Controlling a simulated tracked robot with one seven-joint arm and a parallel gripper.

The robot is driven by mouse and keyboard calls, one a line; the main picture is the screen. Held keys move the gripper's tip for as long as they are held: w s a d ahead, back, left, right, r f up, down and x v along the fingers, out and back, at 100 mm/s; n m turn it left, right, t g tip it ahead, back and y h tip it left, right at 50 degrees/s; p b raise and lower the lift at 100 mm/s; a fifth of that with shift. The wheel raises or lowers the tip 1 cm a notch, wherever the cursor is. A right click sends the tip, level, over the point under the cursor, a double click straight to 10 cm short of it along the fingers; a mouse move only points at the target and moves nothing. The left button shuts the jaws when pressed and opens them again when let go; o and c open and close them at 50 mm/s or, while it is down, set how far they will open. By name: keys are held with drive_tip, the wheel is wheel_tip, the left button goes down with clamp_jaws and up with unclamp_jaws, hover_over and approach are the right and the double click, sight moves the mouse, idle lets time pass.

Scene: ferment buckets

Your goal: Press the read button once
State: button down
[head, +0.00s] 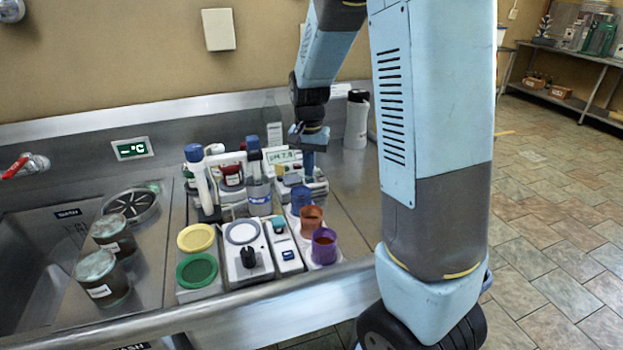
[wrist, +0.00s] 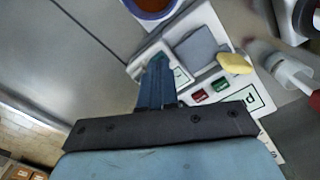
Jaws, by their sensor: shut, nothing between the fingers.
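The meter (head: 284,156) stands at the back of the counter with a lit display that appears to read pH 7.0. In the wrist view its panel shows a small red button (wrist: 200,96) and a small green button (wrist: 221,84) beside the display (wrist: 246,99). Their labels are too small to read, so I cannot tell which is the read button. My gripper (head: 308,172) points down over the right part of the meter. In the wrist view its fingers (wrist: 157,66) are together and empty, to the left of the two buttons. I cannot tell whether they touch the meter.
A grey square pad (wrist: 197,48) and a yellow piece (wrist: 235,63) lie near the buttons. Blue, orange (head: 312,217) and purple cups (head: 324,246) stand in front of my gripper. A bottle (head: 258,185) stands to its left, a white canister (head: 356,120) behind right.

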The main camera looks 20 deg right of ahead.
drive_tip(key=shift+f, duration=0.85)
drive_tip(key=shift+r, duration=3.05)
